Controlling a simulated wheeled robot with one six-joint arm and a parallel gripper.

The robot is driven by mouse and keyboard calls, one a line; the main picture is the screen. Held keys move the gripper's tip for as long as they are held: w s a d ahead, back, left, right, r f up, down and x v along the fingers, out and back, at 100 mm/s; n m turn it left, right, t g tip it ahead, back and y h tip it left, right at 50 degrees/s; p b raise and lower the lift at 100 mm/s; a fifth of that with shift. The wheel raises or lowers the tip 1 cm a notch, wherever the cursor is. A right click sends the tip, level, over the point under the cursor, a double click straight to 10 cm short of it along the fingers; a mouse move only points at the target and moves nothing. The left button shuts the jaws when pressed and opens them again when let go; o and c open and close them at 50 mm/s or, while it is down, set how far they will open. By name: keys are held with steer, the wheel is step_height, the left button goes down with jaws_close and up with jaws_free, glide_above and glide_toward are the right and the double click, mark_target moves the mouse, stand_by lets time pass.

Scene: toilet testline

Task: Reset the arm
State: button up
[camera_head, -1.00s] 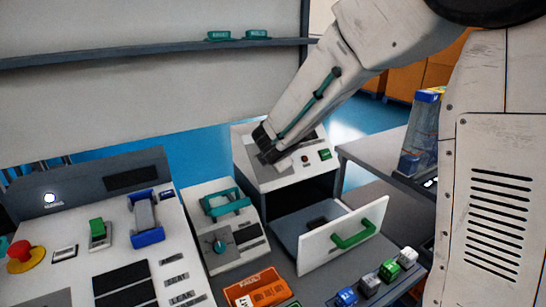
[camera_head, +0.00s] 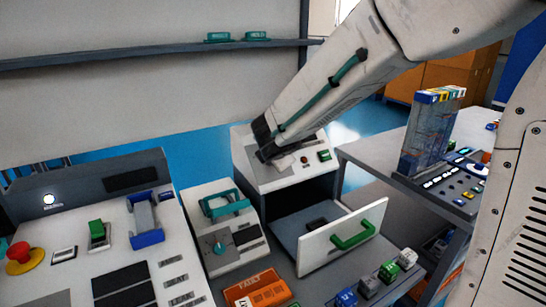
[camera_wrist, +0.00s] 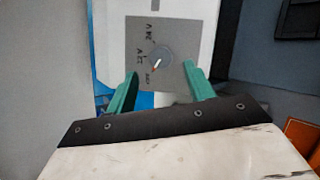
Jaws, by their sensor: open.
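My arm reaches from the upper right of the head view down to a dark joint over the white drawer cabinet (camera_head: 255,178). In the wrist view my gripper (camera_wrist: 161,88) has two green fingers standing well apart, with nothing between them. Beyond the fingers shows a grey panel with a round dial (camera_wrist: 160,60), whose pointer has a red tip. I cannot clearly make out the gripper in the head view.
The cabinet's drawer with a green handle (camera_head: 353,236) stands pulled out. A panel with a red button (camera_head: 19,252) and a blue holder (camera_head: 146,225) is at left. An orange tray (camera_head: 258,289) and several coloured blocks lie in front. A clear blue-edged rack (camera_head: 430,130) stands at right.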

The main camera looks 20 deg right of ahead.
steer(key=shift+v, duration=1.15)
steer(key=s+d+m+g+h, duration=0.1)
steer(key=s+d+m+g, duration=0.25)
steer(key=s+m, duration=0.4)
steer(key=s+d+m+g+h, duration=0.25)
steer(key=s+d+m, duration=0.3)
steer(key=s, duration=0.35)
steer(key=s+a+r+m+g+y, duration=0.1)
steer(key=s+m+y, duration=0.2)
steer(key=s, duration=0.6)
steer(key=s+a+m+g+y, duration=0.1)
steer(key=s+a+m+y, duration=0.1)
steer(key=s+m, duration=0.3)
steer(key=s+y, duration=0.1)
steer(key=s, duration=0.2)
steer(key=shift+s+a+r+m+g, duration=0.3)
steer(key=shift+s+r+g, duration=0.05)
steer(key=shift+g, duration=0.05)
